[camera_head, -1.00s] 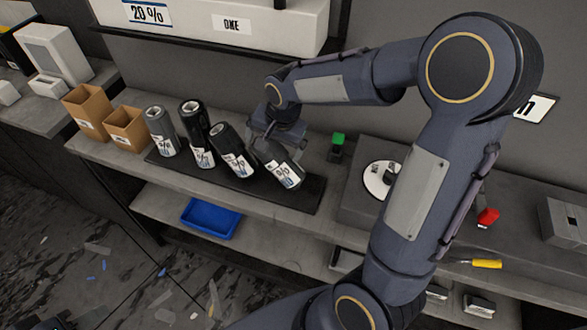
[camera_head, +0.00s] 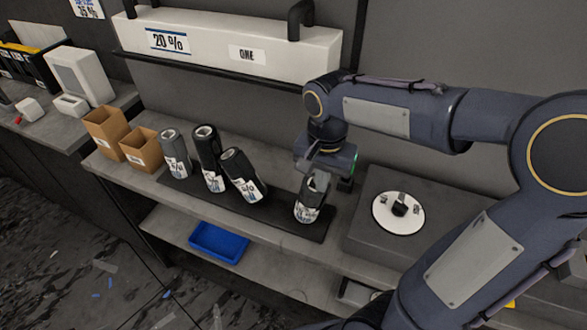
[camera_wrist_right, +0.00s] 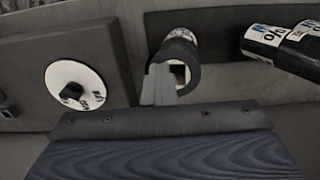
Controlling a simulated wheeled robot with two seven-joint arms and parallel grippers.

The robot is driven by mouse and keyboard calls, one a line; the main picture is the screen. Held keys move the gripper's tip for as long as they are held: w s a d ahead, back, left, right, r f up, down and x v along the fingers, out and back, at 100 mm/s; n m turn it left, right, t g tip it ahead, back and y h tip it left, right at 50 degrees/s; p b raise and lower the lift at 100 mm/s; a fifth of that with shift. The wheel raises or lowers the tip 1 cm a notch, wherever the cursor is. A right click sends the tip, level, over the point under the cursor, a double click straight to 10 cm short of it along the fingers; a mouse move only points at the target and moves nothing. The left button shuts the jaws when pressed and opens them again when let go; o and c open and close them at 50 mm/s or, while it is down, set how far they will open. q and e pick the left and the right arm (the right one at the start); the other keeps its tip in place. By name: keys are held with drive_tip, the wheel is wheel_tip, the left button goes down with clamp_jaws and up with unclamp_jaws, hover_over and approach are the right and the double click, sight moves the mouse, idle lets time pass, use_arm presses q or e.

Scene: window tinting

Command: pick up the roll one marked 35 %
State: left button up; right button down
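My right gripper (camera_head: 325,160) points down at the rightmost roll (camera_head: 308,205), a dark cylinder with a white printed label, its figure too blurred to read. The roll is nearly upright over the right end of the black mat (camera_head: 270,222); I cannot tell whether its foot touches. In the right wrist view, a grey finger (camera_wrist_right: 158,85) overlaps the rim of this roll (camera_wrist_right: 182,50), and the grip seems shut there. Three other rolls stand left: a grey one (camera_head: 176,155), a tall black one (camera_head: 209,160) and a leaning black one (camera_head: 240,172). My left gripper is not in view.
Two cardboard boxes (camera_head: 140,148) stand left of the rolls. A grey block with a white disc (camera_head: 385,212) is to the right. A blue tray (camera_head: 218,243) lies on the lower shelf. A white ledge marked 20 % and ONE (camera_head: 215,45) runs behind.

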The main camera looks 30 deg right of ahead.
drive_tip(key=s+d+r, duration=0.1)
drive_tip(key=s+r, duration=0.3)
drive_tip(key=s, duration=0.5)
drive_tip(key=shift+d+r+b, duration=0.2)
drive_tip(key=shift+r+b, duration=0.1)
drive_tip(key=shift+r, duration=0.05)
drive_tip(key=shift+c, duration=2.2)
unclamp_jaws()
drive_tip(key=shift+r, duration=0.1)
